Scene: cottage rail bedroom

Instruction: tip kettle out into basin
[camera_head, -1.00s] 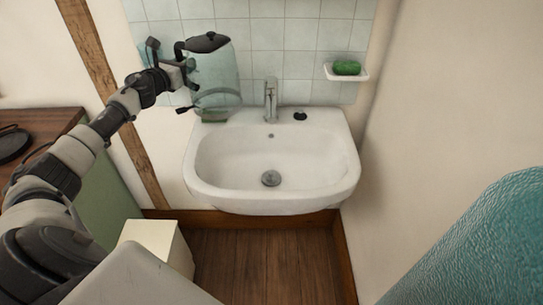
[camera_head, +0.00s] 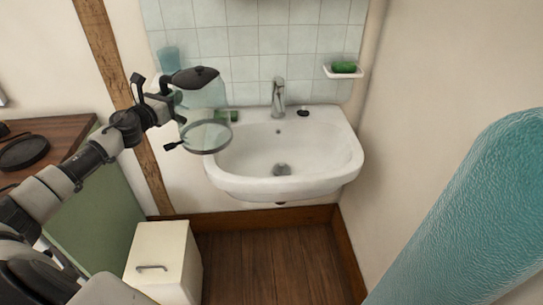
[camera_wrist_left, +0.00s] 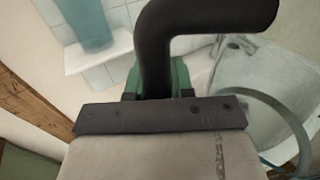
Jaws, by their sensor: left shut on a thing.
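The kettle (camera_head: 214,96) is clear glass with a black lid (camera_head: 195,77) and a round, dark-rimmed base. It is in the air at the left edge of the white basin (camera_head: 338,178), its base low and towards me. My left gripper (camera_head: 168,106) is shut on its black handle, which also shows in the left wrist view (camera_wrist_left: 155,55). The basin's bowl is to the right of the kettle, with a metal tap (camera_head: 278,98) behind and a drain (camera_head: 282,169) in it. I cannot tell how much water the kettle holds. My right gripper is out of view.
A soap dish (camera_head: 343,75) with green soap (camera_head: 344,67) is on the tiles at right. A small black thing (camera_head: 303,113) lies on the basin's rim. A white cabinet (camera_head: 163,262) stands at lower left. A large teal surface (camera_head: 470,200) fills the right foreground.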

